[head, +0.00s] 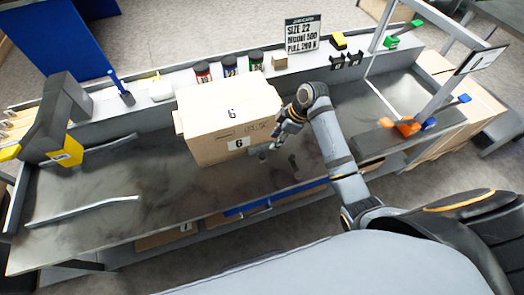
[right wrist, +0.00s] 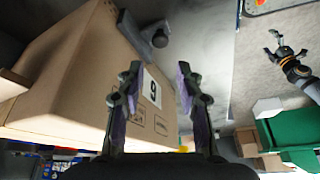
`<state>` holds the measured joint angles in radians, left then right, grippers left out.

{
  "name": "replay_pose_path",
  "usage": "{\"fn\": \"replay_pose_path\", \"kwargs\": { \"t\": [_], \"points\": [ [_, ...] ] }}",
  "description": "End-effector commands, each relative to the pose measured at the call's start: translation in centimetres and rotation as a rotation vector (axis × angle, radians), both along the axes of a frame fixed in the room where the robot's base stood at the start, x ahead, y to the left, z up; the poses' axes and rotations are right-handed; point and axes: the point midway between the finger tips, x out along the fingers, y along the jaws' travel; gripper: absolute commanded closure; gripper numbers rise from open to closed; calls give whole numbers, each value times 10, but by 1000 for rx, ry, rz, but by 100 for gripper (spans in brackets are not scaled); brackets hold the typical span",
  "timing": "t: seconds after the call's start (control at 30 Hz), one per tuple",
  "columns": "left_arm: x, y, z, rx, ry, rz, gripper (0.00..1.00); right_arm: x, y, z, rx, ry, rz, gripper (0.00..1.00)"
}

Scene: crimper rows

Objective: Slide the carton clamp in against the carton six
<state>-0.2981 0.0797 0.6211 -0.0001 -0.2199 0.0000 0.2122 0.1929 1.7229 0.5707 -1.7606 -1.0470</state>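The brown carton six (head: 205,140) stands on the grey bench, marked 6 on its top and front. In the right wrist view the carton (right wrist: 70,70) fills the left side. My right gripper (head: 277,144) is beside the carton's front right corner. In the right wrist view my right gripper (right wrist: 157,72) is open and empty, its fingers apart. A grey clamp piece with a round knob (right wrist: 159,39) lies beyond the fingertips, close to the carton; I cannot tell whether they touch. My left gripper (right wrist: 285,50) shows small in the right wrist view, fingers spread.
Grey rails (head: 82,210) lie on the bench at left, near a dark press with a yellow part (head: 66,152). Jars (head: 229,67) and a size sign (head: 303,35) stand along the back ledge. Orange (head: 407,127) and blue handles are at right. The front-left bench is mostly clear.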

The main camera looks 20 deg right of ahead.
Motion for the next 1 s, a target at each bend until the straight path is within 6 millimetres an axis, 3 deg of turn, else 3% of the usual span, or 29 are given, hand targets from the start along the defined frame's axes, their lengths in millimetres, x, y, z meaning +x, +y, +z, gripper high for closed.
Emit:
{"fn": "replay_pose_path", "kwargs": {
  "t": [0.27, 0.7, 1.0],
  "points": [
    [-2, 0, -1, 0, 3, 0, 6, 1, 4, -10, -3, -7, 31, 63],
    [-3, 0, -9, 0, 5, 0, 6, 12, 34, -87, -3, -8, 30, 63],
    [-3, 0, -9, 0, 5, 0, 6, 14, 37, -96, -5, -11, 31, 63]
  ]
}}
